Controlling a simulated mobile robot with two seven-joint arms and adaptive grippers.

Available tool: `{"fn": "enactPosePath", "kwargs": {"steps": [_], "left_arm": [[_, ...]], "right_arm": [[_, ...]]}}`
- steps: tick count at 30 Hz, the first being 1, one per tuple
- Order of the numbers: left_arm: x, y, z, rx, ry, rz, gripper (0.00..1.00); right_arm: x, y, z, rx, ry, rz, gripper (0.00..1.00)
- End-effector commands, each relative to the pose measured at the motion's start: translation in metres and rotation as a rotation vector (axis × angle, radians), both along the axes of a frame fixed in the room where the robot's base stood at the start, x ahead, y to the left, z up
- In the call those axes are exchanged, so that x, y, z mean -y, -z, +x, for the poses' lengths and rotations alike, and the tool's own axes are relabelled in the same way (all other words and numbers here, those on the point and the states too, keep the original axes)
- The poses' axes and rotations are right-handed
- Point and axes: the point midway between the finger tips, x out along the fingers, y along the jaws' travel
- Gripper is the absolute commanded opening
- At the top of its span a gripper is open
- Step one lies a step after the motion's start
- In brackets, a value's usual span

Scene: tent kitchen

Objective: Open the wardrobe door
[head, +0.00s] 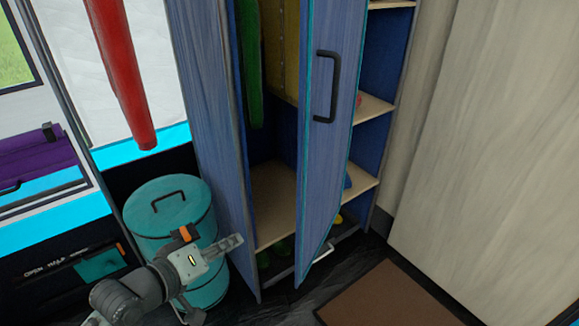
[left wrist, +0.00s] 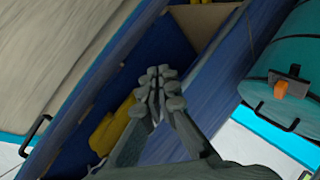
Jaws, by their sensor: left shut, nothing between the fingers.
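The blue wardrobe (head: 210,100) stands in the middle of the head view. Its blue door (head: 317,165) is ajar, sticking outward, with a gap on its left showing the inside. A black bar handle (head: 326,87) is on the door's upper part; a black handle also shows at the lower left of the left wrist view (left wrist: 36,133). My left gripper (head: 236,241) is shut and empty, low in front of the wardrobe's left panel, apart from the handle. In the left wrist view its fingertips (left wrist: 157,76) are together before the wardrobe's interior. My right gripper is out of view.
A teal barrel (head: 170,205) stands left of the wardrobe, close behind my left gripper. Green (head: 250,65) and yellow (head: 283,50) garments hang inside. Open shelves (head: 372,108) are right of the door. A brown mat (head: 390,295) lies on the floor at the lower right.

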Motion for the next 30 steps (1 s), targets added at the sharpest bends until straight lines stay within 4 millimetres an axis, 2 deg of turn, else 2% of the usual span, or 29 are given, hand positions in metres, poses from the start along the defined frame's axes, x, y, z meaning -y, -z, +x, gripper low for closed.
{"fn": "enactPosePath", "kwargs": {"steps": [1, 3, 6, 9, 13, 17, 27, 28, 30], "left_arm": [[0.009, -0.028, 0.012, 0.022, -0.001, -0.147, 0.00], [0.019, -0.064, 0.022, 0.020, -0.005, -0.366, 0.00], [0.023, -0.099, 0.029, -0.002, -0.008, -0.588, 0.00], [0.024, -0.116, 0.033, -0.018, -0.010, -0.703, 0.00], [0.029, -0.121, 0.041, -0.023, -0.012, -0.739, 0.00], [0.042, -0.122, 0.057, -0.022, -0.011, -0.740, 0.00], [0.088, -0.121, 0.113, -0.022, -0.011, -0.734, 0.00], [0.093, -0.121, 0.110, -0.026, -0.011, -0.736, 0.00], [0.104, -0.122, 0.103, -0.027, -0.011, -0.737, 0.00]], "right_arm": [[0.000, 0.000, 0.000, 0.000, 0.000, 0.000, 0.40], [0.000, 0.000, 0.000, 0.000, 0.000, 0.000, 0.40], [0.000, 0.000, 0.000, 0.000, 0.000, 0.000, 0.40], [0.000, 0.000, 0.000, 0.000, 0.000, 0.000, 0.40], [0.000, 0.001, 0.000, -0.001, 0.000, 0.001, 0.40], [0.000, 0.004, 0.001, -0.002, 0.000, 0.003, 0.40], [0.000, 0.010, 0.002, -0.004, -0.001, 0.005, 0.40], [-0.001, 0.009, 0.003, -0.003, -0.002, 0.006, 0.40], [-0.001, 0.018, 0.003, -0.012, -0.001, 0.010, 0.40]]}}
